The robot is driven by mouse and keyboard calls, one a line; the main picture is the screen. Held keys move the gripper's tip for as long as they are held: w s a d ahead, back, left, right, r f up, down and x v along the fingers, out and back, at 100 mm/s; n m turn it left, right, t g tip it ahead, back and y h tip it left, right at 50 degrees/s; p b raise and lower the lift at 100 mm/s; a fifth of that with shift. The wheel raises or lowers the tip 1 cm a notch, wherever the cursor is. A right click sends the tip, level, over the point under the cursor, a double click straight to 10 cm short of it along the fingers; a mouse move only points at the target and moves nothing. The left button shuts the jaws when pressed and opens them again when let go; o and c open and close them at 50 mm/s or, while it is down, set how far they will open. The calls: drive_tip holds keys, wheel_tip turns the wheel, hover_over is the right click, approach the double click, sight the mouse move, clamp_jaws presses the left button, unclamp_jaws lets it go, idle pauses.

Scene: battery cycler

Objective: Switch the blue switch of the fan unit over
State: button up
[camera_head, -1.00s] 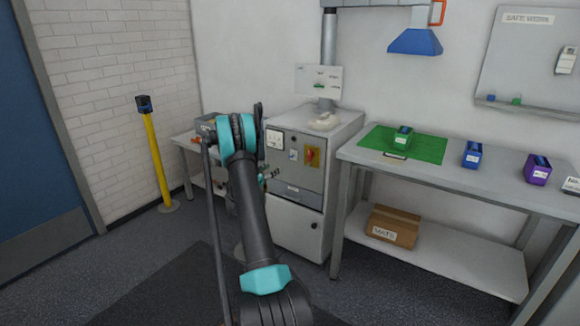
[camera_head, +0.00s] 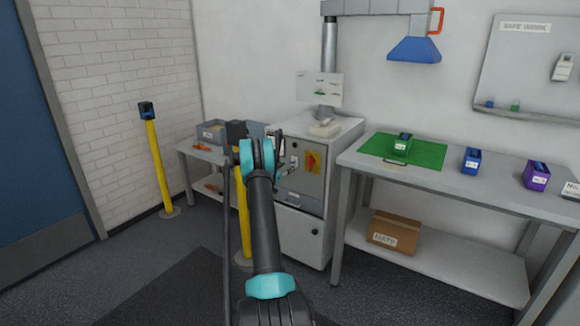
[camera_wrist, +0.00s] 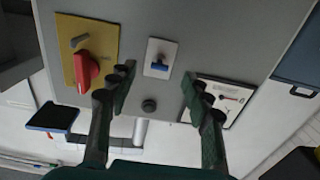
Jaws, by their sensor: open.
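A small blue switch (camera_wrist: 158,67) sits on a white plate on the grey front panel of the cabinet (camera_head: 302,222). In the head view its plate (camera_head: 294,161) shows just right of my wrist, with the switch too small to read. In the wrist view my gripper (camera_wrist: 158,90) is open and empty, with its fingertips on either side of the switch, a little below it in the picture. I see no clear contact, and the gap to the panel cannot be judged. In the head view my gripper (camera_head: 281,150) is partly hidden by my wrist.
A red rotary knob (camera_wrist: 88,70) on a yellow plate is close to the left finger in the wrist view. A dial meter (camera_wrist: 220,98) is near the right finger. A yellow post (camera_head: 243,215) stands behind my arm. A workbench (camera_head: 345,158) is to the right.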

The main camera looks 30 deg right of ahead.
sight(293, 163)
drive_tip(key=shift+x, duration=1.75)
